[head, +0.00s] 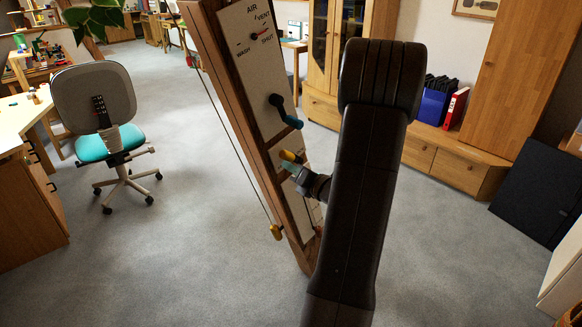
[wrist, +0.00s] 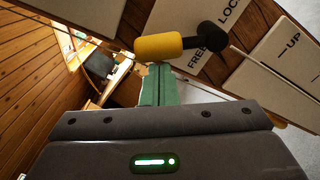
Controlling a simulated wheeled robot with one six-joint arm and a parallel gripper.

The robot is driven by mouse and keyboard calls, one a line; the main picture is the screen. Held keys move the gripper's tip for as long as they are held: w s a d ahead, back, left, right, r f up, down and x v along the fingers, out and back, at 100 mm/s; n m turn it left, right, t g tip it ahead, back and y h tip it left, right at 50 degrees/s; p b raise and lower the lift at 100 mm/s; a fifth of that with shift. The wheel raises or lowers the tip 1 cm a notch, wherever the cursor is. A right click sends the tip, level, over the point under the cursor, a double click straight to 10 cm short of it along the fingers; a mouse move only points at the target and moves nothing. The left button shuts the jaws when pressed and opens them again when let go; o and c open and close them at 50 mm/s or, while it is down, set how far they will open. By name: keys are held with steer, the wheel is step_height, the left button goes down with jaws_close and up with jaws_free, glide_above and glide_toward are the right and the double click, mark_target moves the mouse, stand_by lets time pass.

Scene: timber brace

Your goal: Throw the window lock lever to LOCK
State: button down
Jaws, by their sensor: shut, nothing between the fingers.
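The lock lever has a yellow grip (wrist: 158,46) on a black arm and pivot (wrist: 212,37). In the wrist view it points left from the pivot, with the FREE label beside the black arm and LOCK at the upper right. In the head view its yellow grip (head: 291,156) shows on the timber brace, just above my gripper (head: 288,167). My gripper's green fingers (wrist: 158,72) are shut and empty. Their tips lie right at the lower edge of the yellow grip in the wrist view; I cannot tell whether they touch. In the head view my arm covers part of the brace.
The leaning timber brace (head: 222,68) carries an AIR dial (head: 254,36) and a blue-handled crank (head: 290,118) above the lever. A cord with a yellow pull (head: 276,232) hangs on its left. An UP panel (wrist: 285,65) adjoins the lock panel. An office chair (head: 97,100) stands left; carpet between is clear.

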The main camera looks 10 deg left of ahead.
steer(key=shift+r+m+p, duration=0.3)
steer(key=shift+p, duration=0.2)
steer(key=m+p, duration=0.1)
steer(key=r+m+p, duration=0.1)
steer(key=p, duration=0.1)
steer(key=r+p, duration=0.1)
steer(key=p, duration=0.1)
steer(key=shift+w+d+r+m, duration=0.1)
steer(key=shift+w+d+m, duration=0.2)
steer(key=shift+w+m, duration=0.1)
steer(key=shift+w+d+r+m+p, duration=0.3)
steer(key=shift+w+d+m+p, duration=0.25)
steer(key=shift+m+p, duration=0.55)
steer(key=shift+w+d+r+m+p, duration=0.35)
steer(key=shift+w+m+p, duration=0.35)
steer(key=shift+p, duration=0.75)
steer(key=shift+w+d+r+m+p, duration=0.2)
steer(key=shift+w+d+m+p, duration=0.35)
steer(key=shift+m+p, duration=0.55)
steer(key=shift+w, duration=0.1)
steer(key=shift+p, duration=0.3)
